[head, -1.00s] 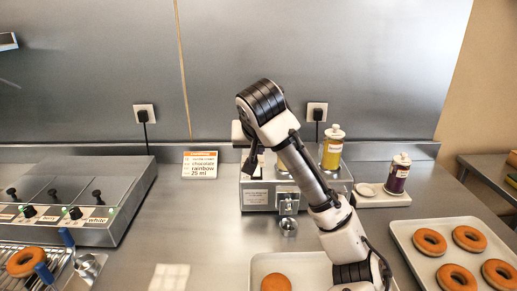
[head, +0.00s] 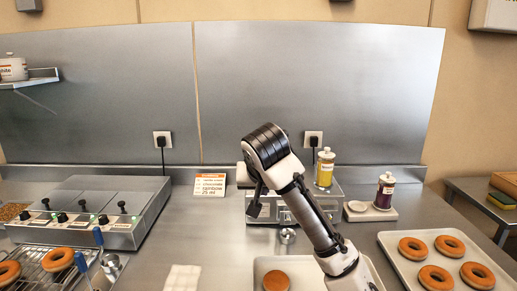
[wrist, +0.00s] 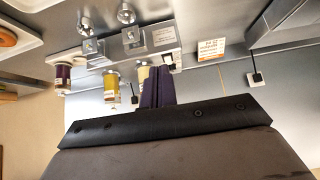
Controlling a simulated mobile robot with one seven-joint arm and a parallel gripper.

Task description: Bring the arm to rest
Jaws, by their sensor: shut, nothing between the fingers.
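My arm is raised and bent over the counter in front of the grey dispenser (head: 330,202), its black-capped joint at the top. My gripper (head: 255,208) hangs from the bent end of the arm, in front of the dispenser's left part. In the wrist view my gripper's dark fingers (wrist: 157,88) are together with nothing between them.
A tray of glazed rings (head: 392,262) lies at right. A tray with a round cake (head: 275,281) is below the arm. A warmer (head: 90,208) and rack of rings (head: 40,275) stand left. Yellow (head: 325,170) and purple (head: 385,190) bottles stand behind.

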